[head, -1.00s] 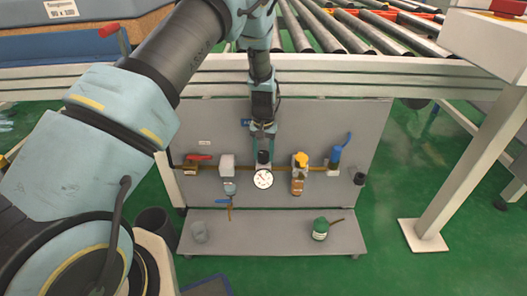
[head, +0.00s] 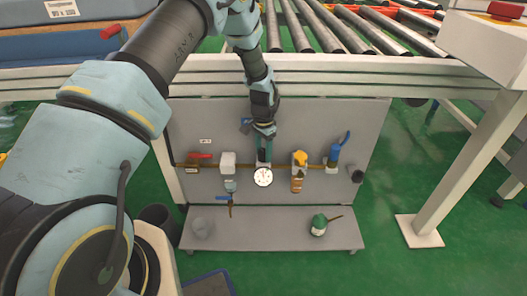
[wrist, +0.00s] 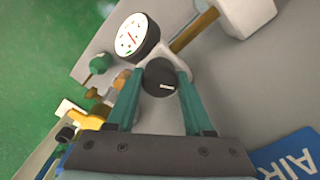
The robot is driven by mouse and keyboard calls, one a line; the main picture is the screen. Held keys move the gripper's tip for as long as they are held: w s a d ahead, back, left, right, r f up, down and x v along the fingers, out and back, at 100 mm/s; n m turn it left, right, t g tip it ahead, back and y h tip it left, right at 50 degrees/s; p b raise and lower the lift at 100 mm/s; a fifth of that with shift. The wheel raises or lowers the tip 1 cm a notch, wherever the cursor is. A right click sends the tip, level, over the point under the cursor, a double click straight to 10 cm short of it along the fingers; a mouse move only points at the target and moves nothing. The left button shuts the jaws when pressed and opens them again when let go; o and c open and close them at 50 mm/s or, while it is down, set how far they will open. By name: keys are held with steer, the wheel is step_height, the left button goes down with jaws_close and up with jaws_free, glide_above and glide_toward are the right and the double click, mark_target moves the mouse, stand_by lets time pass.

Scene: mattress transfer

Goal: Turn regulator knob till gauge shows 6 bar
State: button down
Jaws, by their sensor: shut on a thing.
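The black regulator knob (wrist: 160,77) sits between the two green fingers of my gripper (wrist: 161,76), which is shut on it; a white mark shows on its face. In the head view the knob (head: 263,155) is partly hidden by my gripper (head: 264,149), which reaches down to it from above. The round white gauge (head: 263,177) is just below the knob. In the wrist view the gauge (wrist: 131,34) shows a red line on its tilted face. Its numbers are too small to read.
On the grey panel (head: 340,115) are a red-handled valve (head: 200,156), a yellow-topped fitting (head: 299,158) and a blue-handled valve (head: 336,150). A green can (head: 319,223) stands on the lower shelf (head: 270,237). A roller conveyor (head: 340,30) runs above.

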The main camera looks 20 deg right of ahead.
mark_target(263, 152)
stand_by(0.4)
steer(key=shift+c, duration=1.4)
jaws_free()
step_height(263, 152, up, 11)
steer(key=shift+p, duration=0.45)
steer(key=shift+a, duration=0.1)
